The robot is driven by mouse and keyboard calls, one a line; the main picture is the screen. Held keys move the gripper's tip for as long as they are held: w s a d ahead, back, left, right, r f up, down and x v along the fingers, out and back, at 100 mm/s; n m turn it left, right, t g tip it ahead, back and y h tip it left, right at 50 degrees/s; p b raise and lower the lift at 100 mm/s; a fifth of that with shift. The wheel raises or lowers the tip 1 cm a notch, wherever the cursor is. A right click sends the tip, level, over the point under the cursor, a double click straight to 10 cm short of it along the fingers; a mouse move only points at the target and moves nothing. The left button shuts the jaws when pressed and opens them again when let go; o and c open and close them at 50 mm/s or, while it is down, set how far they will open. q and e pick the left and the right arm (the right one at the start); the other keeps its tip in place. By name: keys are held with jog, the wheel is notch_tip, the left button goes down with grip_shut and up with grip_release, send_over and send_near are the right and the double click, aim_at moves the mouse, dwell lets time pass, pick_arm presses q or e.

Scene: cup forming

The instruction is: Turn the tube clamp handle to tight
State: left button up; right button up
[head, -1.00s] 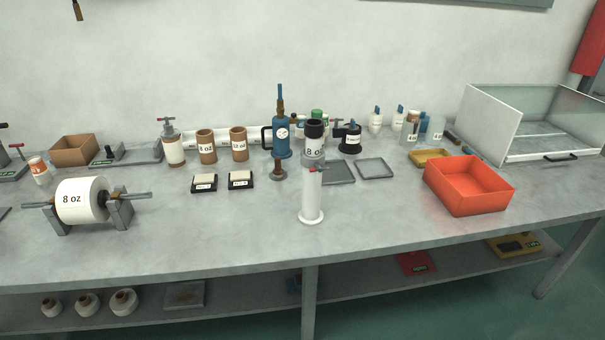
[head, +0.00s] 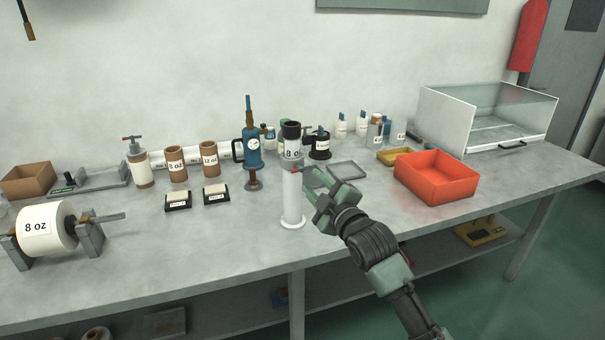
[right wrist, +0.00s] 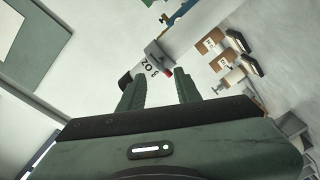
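The tube clamp is a white post (head: 293,200) on a round foot, standing upright near the middle of the table. It bears a tube with a white "8 oz" label (head: 291,143) and a black top (head: 291,129). The clamp handle's red tip (head: 295,171) shows just below the label, and it also shows in the right wrist view (right wrist: 168,72). My right gripper (head: 317,173) is close on the right of the post at handle height. Its fingers (right wrist: 160,82) are apart with nothing seen held between them. Whether a finger touches the handle cannot be told. My left gripper is out of view.
A blue gauge device (head: 253,148) stands behind left of the clamp. An orange bin (head: 436,180) and grey tray (head: 347,171) lie to the right. A labelled roll on a stand (head: 46,229) is at far left.

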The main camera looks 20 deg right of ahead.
aim_at(303, 172)
jog(key=w, duration=0.4)
jog(key=w+a+p, duration=0.1)
jog(key=w, duration=0.2)
